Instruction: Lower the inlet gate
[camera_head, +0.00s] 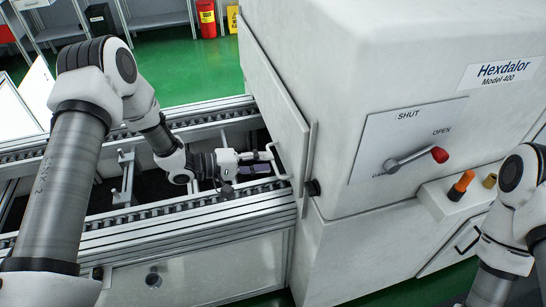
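The inlet gate (268,85) looks like the pale upright plate on the machine's left side, above the conveyor. A white U-shaped bar handle (284,165) sticks out near its lower end. My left gripper (258,156) is over the conveyor, pointing right at this handle. Its fingertips are very close to the bar. I cannot tell whether they touch or close on it. The gate's bottom edge is partly hidden. My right arm shows at the right edge, and its gripper is out of frame.
The white machine (340,60) carries a lever with a red knob (440,154), on a panel marked SHUT and OPEN; the knob sits below OPEN. An orange knob (462,184) stands on a ledge. The conveyor (180,214) has raised rails along both sides. Shelving stands behind on green floor.

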